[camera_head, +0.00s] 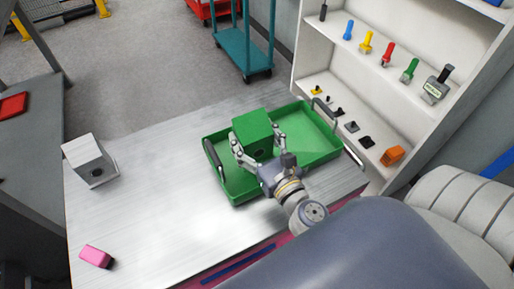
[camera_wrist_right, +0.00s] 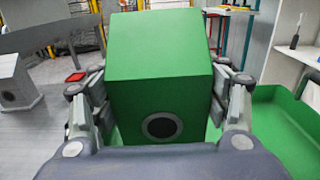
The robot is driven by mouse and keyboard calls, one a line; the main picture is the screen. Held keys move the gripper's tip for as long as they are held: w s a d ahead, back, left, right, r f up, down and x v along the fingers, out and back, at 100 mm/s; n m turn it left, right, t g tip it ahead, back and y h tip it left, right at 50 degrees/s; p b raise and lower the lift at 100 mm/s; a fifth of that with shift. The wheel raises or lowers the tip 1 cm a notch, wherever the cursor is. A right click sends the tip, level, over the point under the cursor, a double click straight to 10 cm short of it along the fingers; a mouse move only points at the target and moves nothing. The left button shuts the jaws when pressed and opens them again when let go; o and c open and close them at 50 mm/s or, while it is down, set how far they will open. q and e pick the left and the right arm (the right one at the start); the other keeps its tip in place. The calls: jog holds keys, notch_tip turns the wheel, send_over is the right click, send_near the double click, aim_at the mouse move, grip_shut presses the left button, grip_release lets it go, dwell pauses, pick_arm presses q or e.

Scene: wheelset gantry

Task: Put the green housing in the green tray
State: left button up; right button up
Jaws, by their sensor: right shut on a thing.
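The green housing (camera_head: 254,131) is a block with a round dark hole in its near face, as the right wrist view (camera_wrist_right: 158,75) shows. My right gripper (camera_head: 259,148) is shut on it, with one finger on each side; the fingers also show in the right wrist view (camera_wrist_right: 160,110). The green tray (camera_head: 234,201) lies on the table and has grey handles at its ends. In the head view the housing is over the tray's far middle part. I cannot tell whether it touches the tray floor. My left gripper is not in view.
The metal table (camera_head: 150,215) holds a grey housing (camera_head: 91,161) at the left and a pink block (camera_head: 96,257) at the near left. White shelves (camera_head: 317,55) with tools stand to the right. The table's middle left is clear.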

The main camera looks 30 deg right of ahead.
aim_at(259, 161)
notch_tip(259, 161, down, 3)
jog(key=shift+f+b, duration=0.2)
jog(key=shift+b, duration=0.35)
notch_tip(259, 161, down, 2)
jog(key=shift+f+b, duration=0.2)
jog(key=shift+b, duration=0.35)
jog(key=shift+f, duration=0.3)
jog(key=o, duration=0.9)
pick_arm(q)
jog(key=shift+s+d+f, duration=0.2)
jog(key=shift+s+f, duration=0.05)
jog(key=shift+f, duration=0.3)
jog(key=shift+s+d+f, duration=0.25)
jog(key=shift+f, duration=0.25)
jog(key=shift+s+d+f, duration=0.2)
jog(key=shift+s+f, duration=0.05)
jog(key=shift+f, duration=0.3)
pick_arm(e)
jog(key=o, duration=0.3)
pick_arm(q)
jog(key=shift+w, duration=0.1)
